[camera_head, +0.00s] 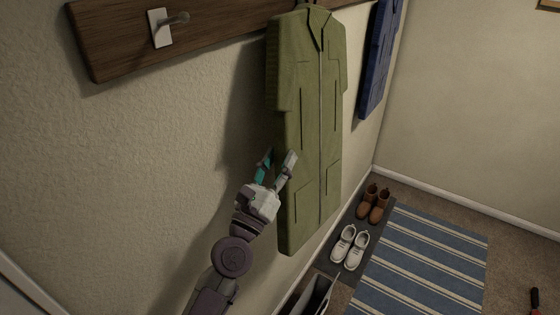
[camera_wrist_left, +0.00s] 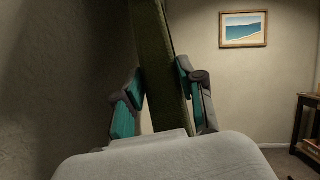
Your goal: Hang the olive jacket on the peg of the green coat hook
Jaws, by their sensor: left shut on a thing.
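The olive jacket (camera_head: 300,120) is upright in front of the wall, with its collar overlapping the wooden rail. My left gripper (camera_head: 277,161) is at the jacket's left edge, below the sleeve, with a finger on each side of it. In the left wrist view, the jacket's narrow edge (camera_wrist_left: 160,70) runs up between the two teal-padded fingers of the left gripper (camera_wrist_left: 158,98), which is shut on it. No green coat hook can be made out. The jacket hides part of the rail, and I cannot tell whether its collar is on a peg. My right gripper is not in view.
The wooden rail (camera_head: 120,48) carries a white-plated hook (camera_head: 161,28) at left. A blue garment (camera_head: 378,60) hangs to the right. White shoes (camera_head: 350,247), brown boots (camera_head: 373,204) and a striped rug (camera_head: 425,258) are on the floor. The wall left of the jacket is clear.

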